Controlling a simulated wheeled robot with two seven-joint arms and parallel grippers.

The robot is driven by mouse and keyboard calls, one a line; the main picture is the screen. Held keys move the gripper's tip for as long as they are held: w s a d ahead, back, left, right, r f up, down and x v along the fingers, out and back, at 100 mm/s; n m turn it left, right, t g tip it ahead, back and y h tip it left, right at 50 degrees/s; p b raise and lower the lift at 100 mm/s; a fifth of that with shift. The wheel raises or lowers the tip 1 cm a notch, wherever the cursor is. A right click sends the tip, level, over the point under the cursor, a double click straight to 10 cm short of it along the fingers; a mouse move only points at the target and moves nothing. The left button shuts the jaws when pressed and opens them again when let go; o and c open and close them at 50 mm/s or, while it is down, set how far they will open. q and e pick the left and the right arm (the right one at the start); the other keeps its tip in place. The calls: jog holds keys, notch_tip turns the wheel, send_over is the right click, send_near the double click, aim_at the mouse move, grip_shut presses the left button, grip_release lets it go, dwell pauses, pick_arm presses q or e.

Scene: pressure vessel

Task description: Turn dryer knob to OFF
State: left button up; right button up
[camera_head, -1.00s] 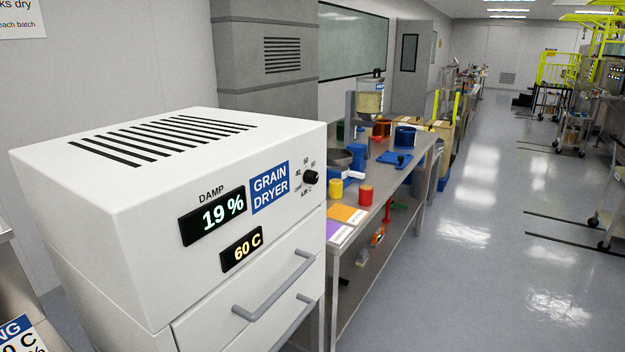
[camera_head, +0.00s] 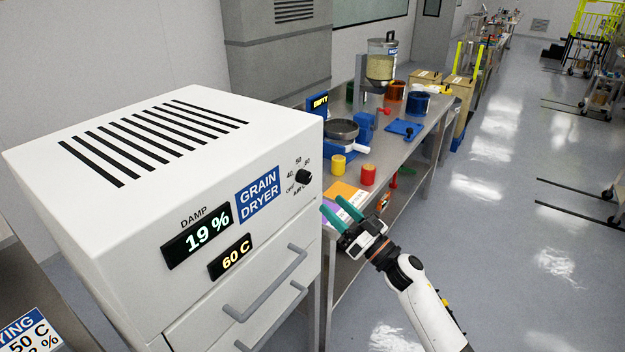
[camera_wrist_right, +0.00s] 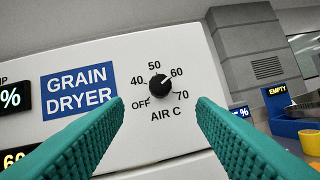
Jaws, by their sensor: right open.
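The white grain dryer (camera_head: 150,180) stands at the left in the head view. Its black knob (camera_head: 303,176) is on the front panel, right of the blue GRAIN DRYER label. In the right wrist view the knob (camera_wrist_right: 159,85) has its white mark toward 60; OFF is at its lower left. The dryer displays read DAMP 19 % and 60 C. My right gripper (camera_head: 338,212) is open, its green fingers just below and right of the knob, apart from it. In the wrist view the fingers lie to either side below the knob. My left gripper is not in view.
Two grey drawer handles (camera_head: 265,283) stick out from the dryer front below the knob. A metal bench (camera_head: 400,150) with a hopper, red and yellow cups and other items stands behind to the right.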

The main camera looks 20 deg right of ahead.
aim_at(308, 181)
jog(key=p+x, duration=0.1)
jog(key=x, duration=0.6)
jog(key=shift+w+a+r+p, duration=0.2)
jog(key=shift+p, duration=0.1)
jog(key=shift+w+a, duration=0.15)
jog(key=shift+w, duration=0.25)
